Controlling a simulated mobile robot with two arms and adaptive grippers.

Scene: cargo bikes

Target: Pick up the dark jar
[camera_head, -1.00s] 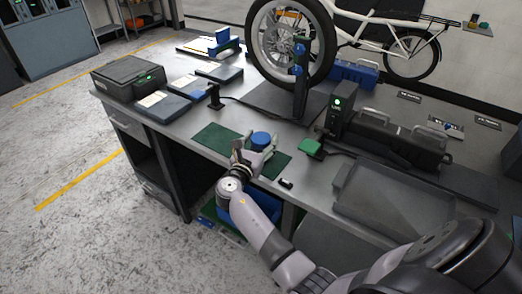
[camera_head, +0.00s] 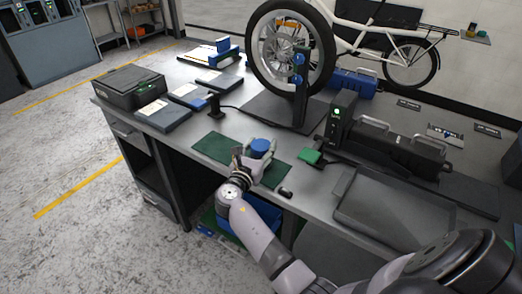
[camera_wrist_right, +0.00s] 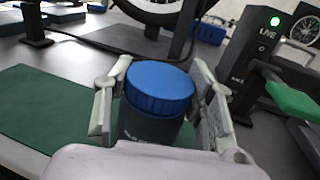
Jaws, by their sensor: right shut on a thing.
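The dark jar with a blue screw lid (camera_head: 261,146) stands upright above the green mat (camera_head: 214,148) near the bench's front edge. My right gripper (camera_head: 257,154) reaches over that edge and is shut around the jar, one finger on each side. In the right wrist view the jar (camera_wrist_right: 156,118) sits between the two grey fingers (camera_wrist_right: 160,100), with its blue lid on top. Its lower part is hidden behind my gripper, so I cannot tell whether its base touches the mat. My left gripper is not in view.
A grey tray (camera_head: 350,212) is further right. A black device with a green light (camera_head: 339,122) and the bike wheel in its stand (camera_head: 300,75) are behind.

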